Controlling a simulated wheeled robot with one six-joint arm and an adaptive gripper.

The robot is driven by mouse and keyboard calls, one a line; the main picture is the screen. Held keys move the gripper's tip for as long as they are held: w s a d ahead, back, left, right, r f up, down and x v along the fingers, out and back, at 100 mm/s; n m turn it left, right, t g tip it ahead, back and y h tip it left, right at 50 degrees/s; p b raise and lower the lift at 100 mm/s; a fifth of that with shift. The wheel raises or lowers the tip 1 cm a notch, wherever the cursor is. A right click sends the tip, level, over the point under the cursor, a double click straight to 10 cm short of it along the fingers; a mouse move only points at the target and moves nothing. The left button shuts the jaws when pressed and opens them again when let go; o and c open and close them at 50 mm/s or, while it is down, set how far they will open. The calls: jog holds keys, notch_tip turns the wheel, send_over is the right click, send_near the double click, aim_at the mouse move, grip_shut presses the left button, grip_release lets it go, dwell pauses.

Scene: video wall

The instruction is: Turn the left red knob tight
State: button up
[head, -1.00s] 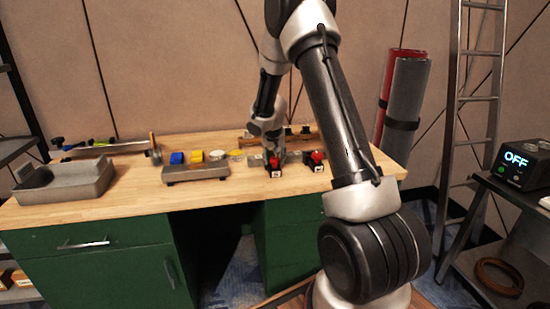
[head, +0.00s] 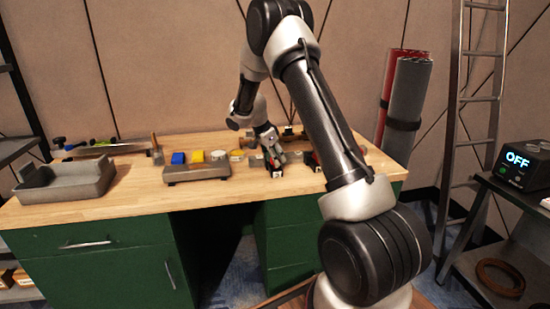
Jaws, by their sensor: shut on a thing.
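The left red knob sits on a small dark block (head: 277,173) with a white label, near the front edge of the workbench. My gripper (head: 273,160) comes down over this block at a tilt and is shut on the left red knob. The fingers hide nearly all of the knob, so its turn angle cannot be read. A second red knob (head: 314,158) on a like block stands to the right, partly hidden behind my arm.
A grey tray (head: 65,180) stands at the left of the wooden bench top (head: 130,200). A scale-like platform (head: 197,173) with blue and yellow blocks stands left of the knob.

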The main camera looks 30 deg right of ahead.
jog(key=shift+m+g, duration=0.3)
jog(key=shift+m, duration=0.5)
jog(key=o, duration=1)
